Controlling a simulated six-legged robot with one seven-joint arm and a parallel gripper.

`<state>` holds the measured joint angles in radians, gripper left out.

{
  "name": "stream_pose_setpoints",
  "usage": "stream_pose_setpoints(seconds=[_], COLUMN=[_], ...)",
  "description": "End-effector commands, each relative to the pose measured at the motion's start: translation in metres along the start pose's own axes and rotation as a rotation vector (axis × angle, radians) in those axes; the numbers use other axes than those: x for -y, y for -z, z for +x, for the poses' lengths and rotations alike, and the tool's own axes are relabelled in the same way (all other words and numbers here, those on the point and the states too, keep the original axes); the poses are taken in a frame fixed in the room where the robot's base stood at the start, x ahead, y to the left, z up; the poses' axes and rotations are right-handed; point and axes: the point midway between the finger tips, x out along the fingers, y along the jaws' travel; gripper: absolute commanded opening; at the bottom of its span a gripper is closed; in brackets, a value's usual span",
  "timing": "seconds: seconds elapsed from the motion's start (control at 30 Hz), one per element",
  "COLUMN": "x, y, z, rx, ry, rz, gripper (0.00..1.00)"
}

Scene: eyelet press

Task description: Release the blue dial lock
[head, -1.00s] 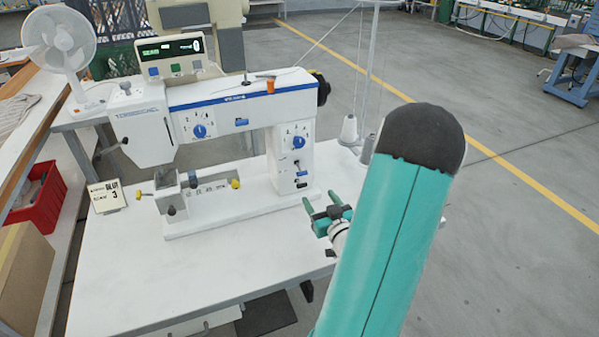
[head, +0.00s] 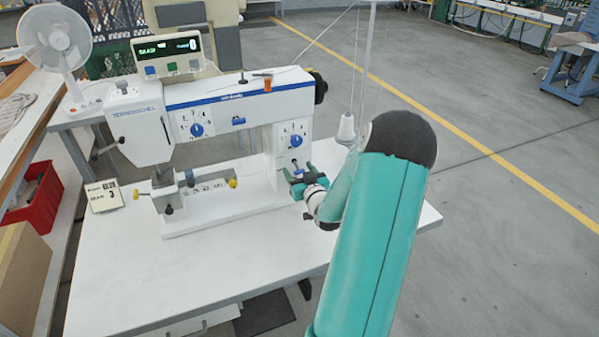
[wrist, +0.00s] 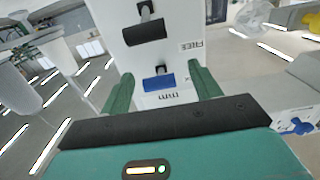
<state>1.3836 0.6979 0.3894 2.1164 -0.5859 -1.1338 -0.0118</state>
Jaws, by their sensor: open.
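The white machine's right column (head: 281,150) carries a round blue dial (head: 296,141). Below that dial sits a small blue lever, which looks like the dial lock; it shows clearly in the wrist view (wrist: 158,83). In the wrist view a black lever (wrist: 146,31) is on the same white face, near upside-down lettering that looks like "FREE". My gripper (head: 298,171) is open in front of the column, just below the dial. In the wrist view its green fingers (wrist: 160,72) stand either side of the blue lever, with gaps showing on both sides.
A second blue dial (head: 197,130) and a small blue part (head: 238,121) are on the machine's arm. White thread cones (head: 346,128) stand behind my arm. A card (head: 104,196) stands at left. The front of the white table (head: 200,260) is clear.

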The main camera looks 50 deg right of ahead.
Motion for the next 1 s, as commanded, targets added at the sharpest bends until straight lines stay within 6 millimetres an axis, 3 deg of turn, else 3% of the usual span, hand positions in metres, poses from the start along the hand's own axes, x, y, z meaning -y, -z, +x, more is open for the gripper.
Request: stream_pose_setpoints(seconds=[0.17, 0.37, 1.0], x=[0.0000, 0.0001, 0.0006], y=[-0.0001, -0.0001, -0.0051], z=[-0.0002, -0.0004, 0.0010], rx=[0.000, 0.000, -0.112], ry=[0.000, 0.000, 0.001], rz=[0.000, 0.000, 0.000], gripper=[0.63, 0.23, 0.22])
